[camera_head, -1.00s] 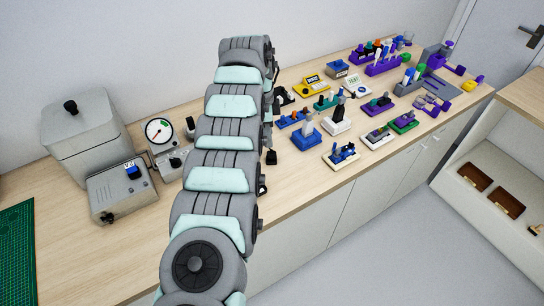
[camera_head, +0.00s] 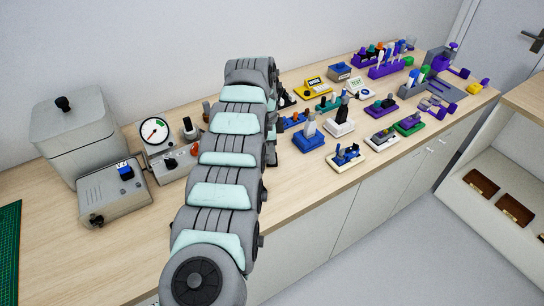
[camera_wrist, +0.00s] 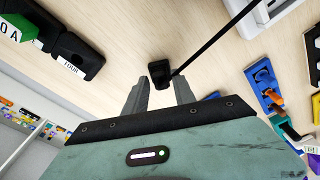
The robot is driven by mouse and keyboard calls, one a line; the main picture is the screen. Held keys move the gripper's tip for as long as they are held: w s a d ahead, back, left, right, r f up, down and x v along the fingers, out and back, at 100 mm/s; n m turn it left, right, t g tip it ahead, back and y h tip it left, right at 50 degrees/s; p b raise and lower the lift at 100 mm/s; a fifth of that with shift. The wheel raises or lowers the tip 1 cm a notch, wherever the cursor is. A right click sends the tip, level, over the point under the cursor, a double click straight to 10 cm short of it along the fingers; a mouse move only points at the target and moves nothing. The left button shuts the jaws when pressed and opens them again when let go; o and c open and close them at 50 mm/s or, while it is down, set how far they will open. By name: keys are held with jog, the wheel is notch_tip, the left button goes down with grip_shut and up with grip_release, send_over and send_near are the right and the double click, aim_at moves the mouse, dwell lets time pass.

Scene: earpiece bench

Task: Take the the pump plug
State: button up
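In the wrist view a small black plug (camera_wrist: 160,73) with a thin black cable (camera_wrist: 215,40) running to the upper right shows against the wood bench. I take it for the pump plug, but I read no label on it. My gripper (camera_wrist: 160,93) is open, with one grey finger on each side below the plug. The plug appears just beyond the fingertips, near the middle of the gap, and I see no finger closed on it. In the head view my arm hides the gripper and I cannot make out the plug.
A black labelled unit (camera_wrist: 75,57) is at the wrist view's upper left; blue parts (camera_wrist: 262,82) are at its right. In the head view a grey box with a gauge (camera_head: 155,131) stands left of my arm, and several coloured fixtures (camera_head: 347,157) crowd the right.

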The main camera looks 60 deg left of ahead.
grip_shut()
dwell(0.8)
notch_tip(320, 180, up, 10)
jog(key=p, duration=0.8)
